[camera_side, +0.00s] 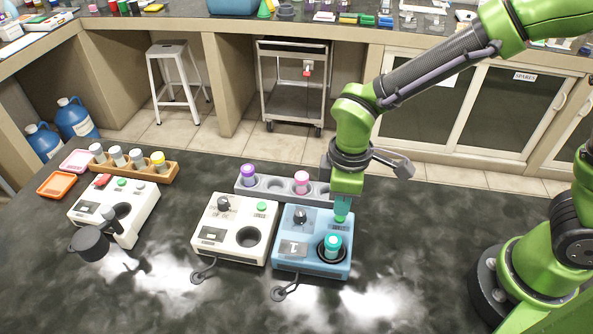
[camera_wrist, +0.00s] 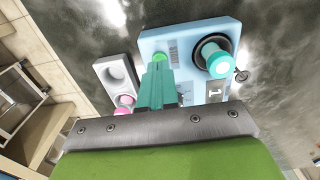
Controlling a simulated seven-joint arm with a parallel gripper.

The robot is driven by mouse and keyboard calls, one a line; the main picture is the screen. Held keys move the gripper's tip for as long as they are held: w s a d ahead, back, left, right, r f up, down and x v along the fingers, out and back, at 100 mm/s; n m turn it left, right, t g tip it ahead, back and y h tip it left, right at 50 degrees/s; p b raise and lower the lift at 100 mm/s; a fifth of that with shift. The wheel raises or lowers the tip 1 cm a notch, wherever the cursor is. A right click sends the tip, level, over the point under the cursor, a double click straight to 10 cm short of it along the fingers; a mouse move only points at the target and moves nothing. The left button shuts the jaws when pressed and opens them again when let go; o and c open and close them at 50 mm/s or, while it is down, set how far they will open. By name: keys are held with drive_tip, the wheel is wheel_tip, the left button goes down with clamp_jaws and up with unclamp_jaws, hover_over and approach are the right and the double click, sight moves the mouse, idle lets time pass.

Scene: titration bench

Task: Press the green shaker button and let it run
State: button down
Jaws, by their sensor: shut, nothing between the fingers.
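My gripper (camera_side: 341,216) points down over the shaker's back right corner. Its teal fingers (camera_wrist: 158,66) are shut and empty, with the tips at the button. I cannot tell whether they touch it or whether the shaker is running.
A white shaker (camera_side: 205,238) with an empty well and its own green button stands close left. A grey rack (camera_side: 273,186) with purple- and pink-capped vials stands close behind. Farther left are another white device (camera_side: 85,207) and a wooden rack (camera_side: 165,174). The front bench is clear.

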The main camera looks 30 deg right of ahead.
sight(340, 217)
drive_tip(key=shift+f, duration=1)
idle(0.6)
drive_tip(key=shift+r, duration=0.15)
wheel_tip(340, 217, up, 7)
drive_tip(key=shift+r, duration=0.15)
idle(0.7)
drive_tip(key=s+d+r+m+t+y, duration=0.1)
drive_tip(key=s+d+r+m+t, duration=0.2)
drive_tip(key=d+r+m, duration=0.2)
drive_tip(key=s+d+r+m+t+y, duration=0.1)
drive_tip(key=s+d+r+m+t, duration=0.2)
drive_tip(key=d+r+m, duration=0.3)
drive_tip(key=d+m+t, duration=0.1)
drive_tip(key=d+m, duration=0.1)
drive_tip(key=d, duration=0.1)
drive_tip(key=shift+s+d+r, duration=0.25)
drive_tip(key=shift+d+r, duration=0.05)
drive_tip(key=shift+d, duration=0.1)
idle(3.3)
